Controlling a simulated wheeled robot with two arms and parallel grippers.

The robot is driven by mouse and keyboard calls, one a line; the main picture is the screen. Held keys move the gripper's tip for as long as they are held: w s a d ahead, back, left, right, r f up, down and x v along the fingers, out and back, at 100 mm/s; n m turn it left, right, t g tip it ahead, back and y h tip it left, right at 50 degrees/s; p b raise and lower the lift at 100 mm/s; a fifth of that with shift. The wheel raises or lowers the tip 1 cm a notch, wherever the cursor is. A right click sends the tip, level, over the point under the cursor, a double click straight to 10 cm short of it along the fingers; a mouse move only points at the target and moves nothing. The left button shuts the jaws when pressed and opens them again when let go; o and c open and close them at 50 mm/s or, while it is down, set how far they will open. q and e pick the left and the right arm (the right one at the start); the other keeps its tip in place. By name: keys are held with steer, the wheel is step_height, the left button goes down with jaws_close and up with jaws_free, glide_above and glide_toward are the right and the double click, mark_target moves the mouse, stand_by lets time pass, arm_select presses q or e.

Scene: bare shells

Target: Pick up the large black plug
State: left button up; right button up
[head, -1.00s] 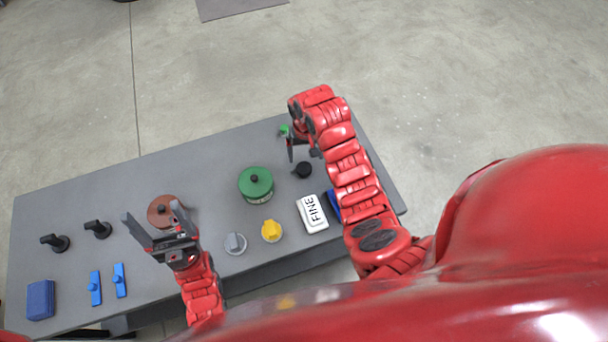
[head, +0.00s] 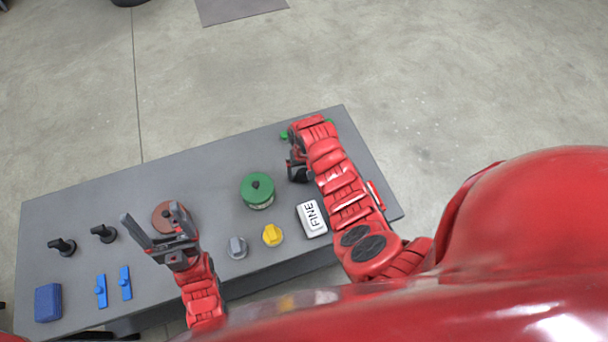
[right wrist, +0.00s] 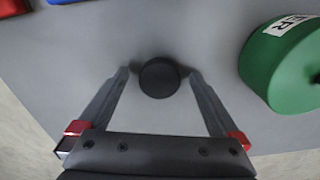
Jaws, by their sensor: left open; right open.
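A round black plug (right wrist: 159,78) stands on the grey table in the right wrist view. The two fingers of my right gripper (right wrist: 159,75) are open, one on each side of it. Whether they touch it I cannot tell. In the head view my right gripper (head: 297,170) and wrist are low over the table and largely hide this plug. My left gripper (head: 152,214) is open and empty, above the table beside a brown round lidded thing (head: 163,220).
A green round container (head: 257,200) stands left of my right gripper. A white box marked FINE (head: 311,219), a yellow knob (head: 272,236) and a grey knob (head: 237,248) sit nearer. Black handled pieces (head: 62,247), blue pieces (head: 101,291) and a blue box (head: 48,302) lie left.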

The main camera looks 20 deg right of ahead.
steer(key=c, duration=1.4)
steer(key=shift+c, duration=0.3)
steer(key=shift+r, duration=0.2)
